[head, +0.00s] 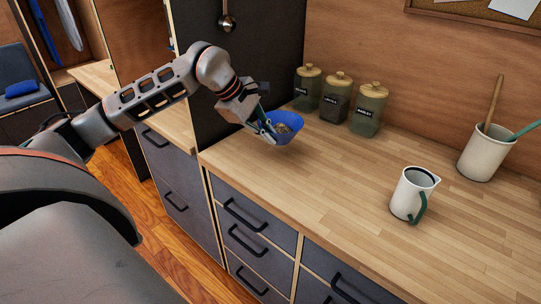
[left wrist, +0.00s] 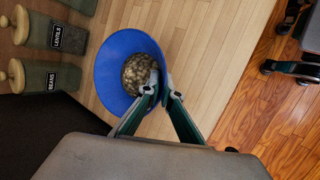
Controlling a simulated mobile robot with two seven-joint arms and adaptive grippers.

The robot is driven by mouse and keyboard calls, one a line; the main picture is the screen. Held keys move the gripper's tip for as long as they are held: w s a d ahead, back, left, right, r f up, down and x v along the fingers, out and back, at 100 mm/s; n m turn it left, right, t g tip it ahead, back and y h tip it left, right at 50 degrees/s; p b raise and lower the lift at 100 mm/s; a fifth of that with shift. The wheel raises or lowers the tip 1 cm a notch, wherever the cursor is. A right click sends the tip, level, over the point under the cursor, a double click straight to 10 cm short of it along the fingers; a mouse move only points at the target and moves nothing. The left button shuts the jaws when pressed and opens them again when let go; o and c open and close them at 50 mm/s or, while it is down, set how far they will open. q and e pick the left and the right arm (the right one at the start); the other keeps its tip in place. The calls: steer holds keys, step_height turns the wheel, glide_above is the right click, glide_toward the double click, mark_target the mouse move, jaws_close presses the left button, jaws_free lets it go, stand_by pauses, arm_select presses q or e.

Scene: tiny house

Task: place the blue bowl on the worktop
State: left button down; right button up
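The blue bowl (head: 289,137) is at the left part of the wooden worktop (head: 330,185), near the dark tall panel. It holds something brown and speckled, which also shows in the left wrist view (left wrist: 138,72). My left gripper (head: 268,128) is at the bowl's near-left rim. In the left wrist view the bowl (left wrist: 112,62) has its rim between the two fingertips (left wrist: 162,82), one inside and one outside. The fingers look shut on the rim. I cannot tell if the bowl's base touches the worktop. My right gripper is not in view.
Three lidded jars (head: 337,98) stand along the back wall, right of the bowl. A white jug (head: 408,195) with a green handle and a utensil crock (head: 484,153) stand further right. The middle and front worktop are clear. Drawers (head: 246,238) are below.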

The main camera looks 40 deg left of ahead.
arm_select(q)
steer(key=shift+f, duration=3.3)
steer(key=shift+f, duration=0.1)
steer(key=c, duration=2.3)
jaws_free()
steer(key=b+v, duration=0.1)
steer(key=v, duration=1.1)
